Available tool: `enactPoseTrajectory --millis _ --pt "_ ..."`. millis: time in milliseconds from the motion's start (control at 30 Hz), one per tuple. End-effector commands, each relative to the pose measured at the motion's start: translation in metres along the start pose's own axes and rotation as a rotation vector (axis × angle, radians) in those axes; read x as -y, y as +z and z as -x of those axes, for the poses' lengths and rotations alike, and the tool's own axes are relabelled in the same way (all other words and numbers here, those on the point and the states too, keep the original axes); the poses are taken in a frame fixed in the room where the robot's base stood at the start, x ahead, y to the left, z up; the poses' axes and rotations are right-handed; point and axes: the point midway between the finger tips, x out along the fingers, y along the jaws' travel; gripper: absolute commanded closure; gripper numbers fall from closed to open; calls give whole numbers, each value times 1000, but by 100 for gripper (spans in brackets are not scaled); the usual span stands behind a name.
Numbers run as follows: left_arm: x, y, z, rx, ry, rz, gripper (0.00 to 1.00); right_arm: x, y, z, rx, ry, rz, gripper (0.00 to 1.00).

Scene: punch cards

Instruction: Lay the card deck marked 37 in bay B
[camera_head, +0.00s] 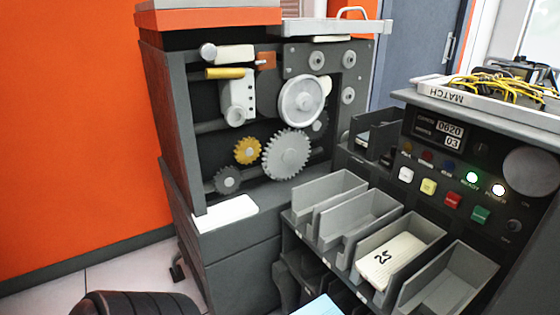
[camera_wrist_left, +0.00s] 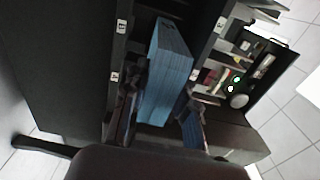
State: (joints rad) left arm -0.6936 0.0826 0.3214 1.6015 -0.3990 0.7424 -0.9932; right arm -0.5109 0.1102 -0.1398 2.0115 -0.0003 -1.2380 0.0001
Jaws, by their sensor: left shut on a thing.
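A blue card deck (camera_wrist_left: 167,85) stands between the fingers of my left gripper (camera_wrist_left: 160,108) in the left wrist view. The gripper is shut on it. No number can be read on its visible faces. A light blue surface, likely the same deck, shows at the bottom edge of the head view (camera_head: 318,306), in front of the bays. The row of grey open bays (camera_head: 358,222) is at the lower right. One bay holds a cream deck (camera_head: 392,262) marked 25; the other bays in that row look empty. My right gripper is not in view.
A machine with gears (camera_head: 286,154) stands behind the bays, with a white card stack (camera_head: 224,212) on its ledge. The control panel (camera_head: 460,170) with lit buttons is at right. A tray marked MATCH (camera_head: 450,93) holds yellow wires above it.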

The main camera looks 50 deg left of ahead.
Motion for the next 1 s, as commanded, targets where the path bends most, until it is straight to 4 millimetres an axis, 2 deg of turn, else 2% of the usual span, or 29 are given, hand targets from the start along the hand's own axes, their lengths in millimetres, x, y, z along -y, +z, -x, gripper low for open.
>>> enactPoseTrajectory --millis 400,1000 --pt "2 0 -35 -1 -6 0 100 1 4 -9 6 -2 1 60" --pt "1 0 -82 -2 -7 1 100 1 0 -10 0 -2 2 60"
